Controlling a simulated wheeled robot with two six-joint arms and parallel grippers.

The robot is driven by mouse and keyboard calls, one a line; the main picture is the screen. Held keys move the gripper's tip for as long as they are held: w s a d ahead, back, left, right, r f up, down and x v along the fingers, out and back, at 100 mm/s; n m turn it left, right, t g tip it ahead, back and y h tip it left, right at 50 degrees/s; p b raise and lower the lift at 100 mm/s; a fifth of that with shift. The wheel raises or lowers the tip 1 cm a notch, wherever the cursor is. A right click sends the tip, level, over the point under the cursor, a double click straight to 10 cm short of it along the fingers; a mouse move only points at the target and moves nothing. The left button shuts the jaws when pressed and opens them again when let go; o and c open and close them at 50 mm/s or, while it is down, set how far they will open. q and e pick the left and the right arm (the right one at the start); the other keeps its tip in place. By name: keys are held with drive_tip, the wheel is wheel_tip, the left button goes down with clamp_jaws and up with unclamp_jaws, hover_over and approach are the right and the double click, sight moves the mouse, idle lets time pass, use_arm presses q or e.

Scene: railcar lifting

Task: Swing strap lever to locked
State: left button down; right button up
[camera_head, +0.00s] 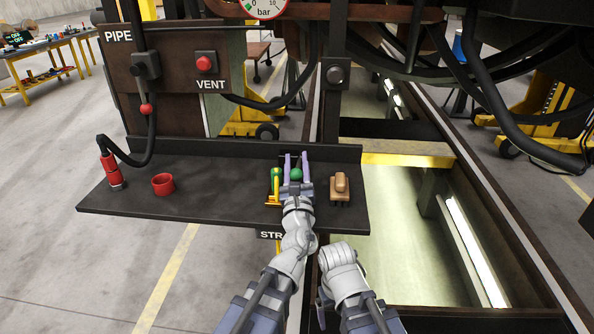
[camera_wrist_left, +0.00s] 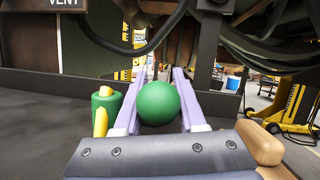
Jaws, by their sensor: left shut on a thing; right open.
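A round green knob (camera_head: 296,174) sits between the two pale purple fingers of my left gripper (camera_head: 296,165), above the dark shelf. It also shows in the left wrist view (camera_wrist_left: 159,103), with a finger along each side. The gripper is shut on it. I take it for the strap lever's knob; its stem is hidden. A partly hidden label starting "STR" (camera_head: 269,235) is on the shelf front below. A yellow and green fitting (camera_head: 274,187) stands just left of the gripper. My right arm is low in the head view, but its fingers do not show.
The dark shelf (camera_head: 225,200) also holds a wooden-handled block (camera_head: 340,185) to the right, a red ring (camera_head: 163,184) and a red hose end (camera_head: 112,172) to the left. Black hoses (camera_head: 480,95) hang at upper right. A lit pit (camera_head: 400,240) lies right of the shelf.

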use_arm(q)
drive_tip(key=shift+s+f+b, duration=0.1)
drive_tip(key=shift+f+b, duration=0.1)
drive_tip(key=shift+b, duration=0.1)
use_arm(e)
drive_tip(key=shift+f, duration=0.7)
use_arm(q)
drive_tip(key=c, duration=0.8)
unclamp_jaws()
drive_tip(key=shift+c, duration=0.2)
drive_tip(key=shift+r, duration=0.1)
use_arm(e)
drive_tip(key=shift+r, duration=0.15)
use_arm(q)
wheel_tip(320, 180, up, 10)
drive_tip(key=p, duration=1)
use_arm(e)
wheel_tip(320, 180, up, 10)
